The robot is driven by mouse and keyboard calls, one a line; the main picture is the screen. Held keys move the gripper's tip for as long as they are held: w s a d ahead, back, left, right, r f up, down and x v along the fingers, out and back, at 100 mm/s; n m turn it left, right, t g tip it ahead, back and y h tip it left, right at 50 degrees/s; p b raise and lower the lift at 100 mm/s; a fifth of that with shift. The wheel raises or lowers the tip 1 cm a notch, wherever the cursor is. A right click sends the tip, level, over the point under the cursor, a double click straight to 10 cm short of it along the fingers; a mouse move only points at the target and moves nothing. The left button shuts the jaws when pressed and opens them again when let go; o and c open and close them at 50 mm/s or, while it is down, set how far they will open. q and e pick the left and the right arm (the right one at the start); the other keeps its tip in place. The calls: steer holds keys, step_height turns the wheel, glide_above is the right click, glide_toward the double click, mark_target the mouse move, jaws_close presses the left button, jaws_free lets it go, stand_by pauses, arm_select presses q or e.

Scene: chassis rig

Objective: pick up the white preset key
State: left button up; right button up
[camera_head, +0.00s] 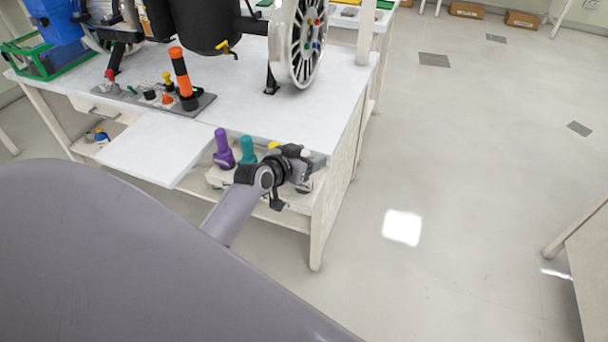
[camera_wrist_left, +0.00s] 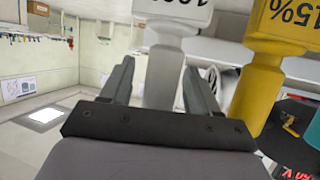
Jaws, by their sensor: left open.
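The white preset key (camera_wrist_left: 164,72), with a partly cut-off label on its head, stands close in front of my left gripper in the left wrist view. The two fingers of my left gripper (camera_wrist_left: 158,78) are apart, one on each side of the key's pale shaft, with gaps showing; they are not closed on it. In the head view my left gripper (camera_head: 292,167) is at the right end of the key row under the tabletop and hides most of what is there. My right gripper is in neither view.
The yellow key (camera_wrist_left: 262,75), marked 15%, stands close to the right of the white one. Purple (camera_head: 223,149) and teal (camera_head: 247,150) keys are farther left on the shelf. The tabletop (camera_head: 235,100) and a pulled-out white panel (camera_head: 155,148) lie close by.

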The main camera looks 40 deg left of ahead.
arm_select(q)
steer(key=shift+w+f, duration=0.1)
steer(key=shift+w, duration=0.1)
jaws_close()
steer(key=shift+r, duration=0.2)
